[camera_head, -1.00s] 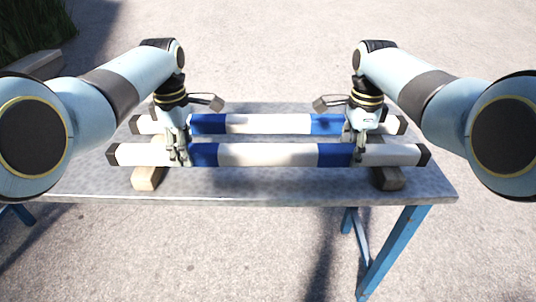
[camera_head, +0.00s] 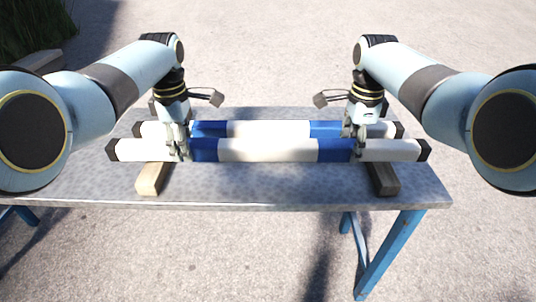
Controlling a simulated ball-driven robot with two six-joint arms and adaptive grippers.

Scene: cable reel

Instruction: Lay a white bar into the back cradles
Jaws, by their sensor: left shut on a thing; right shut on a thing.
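A white bar with blue bands (camera_head: 268,150) runs left to right in front, with dark end caps. My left gripper (camera_head: 181,150) is shut on it near its left blue band. My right gripper (camera_head: 355,149) is shut on it near its right blue band. The bar is roughly level and appears raised above the wooden cradles. A second, similar bar (camera_head: 268,128) lies parallel behind it, partly hidden by the front bar and the grippers. The left wooden cradle (camera_head: 152,180) and right wooden cradle (camera_head: 383,181) show below the front bar; their back parts are hidden.
The grey speckled table (camera_head: 270,185) has bare surface between the cradles and along its front edge. It stands on blue legs (camera_head: 392,250) on pale ground. Grass and a kerb are at the far left.

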